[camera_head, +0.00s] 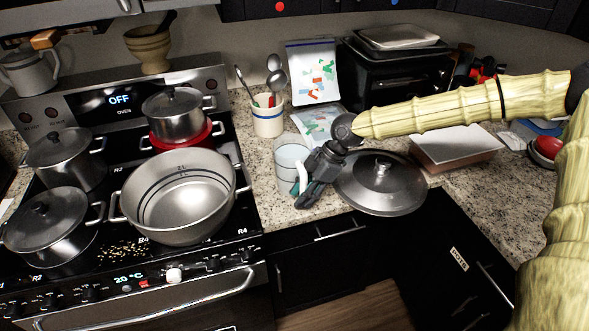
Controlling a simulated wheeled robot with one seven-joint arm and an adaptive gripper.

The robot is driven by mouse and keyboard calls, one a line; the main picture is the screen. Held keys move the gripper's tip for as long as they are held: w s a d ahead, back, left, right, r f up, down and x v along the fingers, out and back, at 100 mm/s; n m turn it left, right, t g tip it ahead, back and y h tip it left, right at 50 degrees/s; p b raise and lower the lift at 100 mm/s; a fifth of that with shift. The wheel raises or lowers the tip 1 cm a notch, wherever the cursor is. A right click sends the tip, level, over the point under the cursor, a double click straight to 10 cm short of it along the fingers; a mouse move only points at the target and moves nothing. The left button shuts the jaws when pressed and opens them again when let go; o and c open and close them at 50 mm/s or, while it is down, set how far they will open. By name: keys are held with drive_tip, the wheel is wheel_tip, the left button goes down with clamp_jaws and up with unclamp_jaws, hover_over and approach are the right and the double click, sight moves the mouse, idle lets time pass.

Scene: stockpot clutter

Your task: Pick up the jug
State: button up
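A clear glass jug (291,160) stands upright on the granite counter, just right of the stove. My gripper (305,192) comes down from the right and is at the jug's right side, overlapping its lower right part in the picture. I cannot tell whether the fingers touch the jug or are around its handle. The finger gap is too small and dark to read. A grey metal pitcher-like vessel (32,76) also stands behind the stove at the far left.
A large lid (380,183) lies right of my gripper. A utensil crock (268,121) stands behind the jug. The stove holds a wide pot (178,196) and several lidded pots. The counter edge is close in front of the jug.

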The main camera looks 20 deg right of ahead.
sight(303, 184)
clamp_jaws()
drive_tip(key=shift+w+r, duration=0.1)
drive_tip(key=shift+r, duration=0.25)
idle(0.6)
drive_tip(key=shift+r+b, duration=1)
drive_tip(key=shift+r, duration=0.45)
drive_tip(key=s+a+r+b, duration=0.1)
drive_tip(key=s+a+b, duration=0.2)
drive_tip(key=s, duration=1.2)
drive_tip(key=shift+s+a+r+b, duration=0.2)
drive_tip(key=shift+r+b, duration=0.05)
drive_tip(key=shift+b, duration=0.6)
